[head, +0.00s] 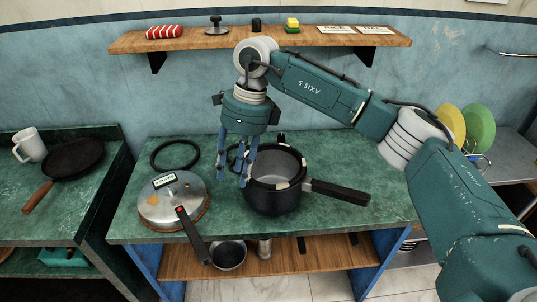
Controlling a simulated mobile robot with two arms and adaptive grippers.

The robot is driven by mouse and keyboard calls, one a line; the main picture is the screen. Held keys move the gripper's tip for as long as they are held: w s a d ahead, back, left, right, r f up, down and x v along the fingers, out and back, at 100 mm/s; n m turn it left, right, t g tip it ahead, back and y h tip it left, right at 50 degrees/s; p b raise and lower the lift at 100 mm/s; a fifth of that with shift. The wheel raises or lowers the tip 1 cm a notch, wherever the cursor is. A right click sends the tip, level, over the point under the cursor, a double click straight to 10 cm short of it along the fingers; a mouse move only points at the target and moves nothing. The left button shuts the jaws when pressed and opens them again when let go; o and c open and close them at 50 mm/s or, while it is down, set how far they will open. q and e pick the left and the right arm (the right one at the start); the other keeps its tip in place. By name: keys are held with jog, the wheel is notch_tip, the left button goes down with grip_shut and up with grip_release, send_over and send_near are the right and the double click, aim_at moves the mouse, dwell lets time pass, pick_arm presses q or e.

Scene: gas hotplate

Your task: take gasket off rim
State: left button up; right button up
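A dark pressure cooker pot (272,200) stands on the green counter, with its long black handle to the right. Its rim (303,167) is dark with a few pale patches; I cannot tell whether a separate gasket lies on it. A black ring (153,157), like a gasket, lies flat at the back left of the counter, apart from the pot. Another dark curved piece shows partly behind my fingers, too hidden to name. My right gripper (233,183) points down at the pot's left edge, blue fingers apart, with nothing clearly between them. My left gripper is out of view.
A metal lid (158,211) with a black handle lies left of the pot, close to my fingers. A frying pan (75,159) and white mug (34,146) are on the left counter. A wooden shelf (180,41) hangs behind. Plates (480,128) stand right.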

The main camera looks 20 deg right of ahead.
aim_at(263, 185)
jog(key=d+h, duration=0.1)
jog(key=d, duration=0.1)
jog(key=d+h+p, duration=0.1)
jog(key=d, duration=0.2)
jog(key=w+d+f, duration=0.1)
jog(key=d, duration=0.1)
jog(key=shift+w+d+f+m+h, duration=0.1)
jog(key=shift+d+m+h, duration=0.2)
jog(key=shift+h, duration=0.1)
jog(key=shift+f+p, duration=0.3)
jog(key=shift+f, duration=0.05)
jog(key=f+p, duration=0.1)
jog(key=f, duration=0.2)
jog(key=f+p, duration=0.1)
jog(key=shift+s+a+f+p, duration=0.2)
jog(key=shift+a+f+p, duration=0.05)
jog(key=shift+f+p, duration=0.15)
jog(key=shift+w+f, duration=0.1)
jog(key=shift+f, duration=0.25)
grip_shut()
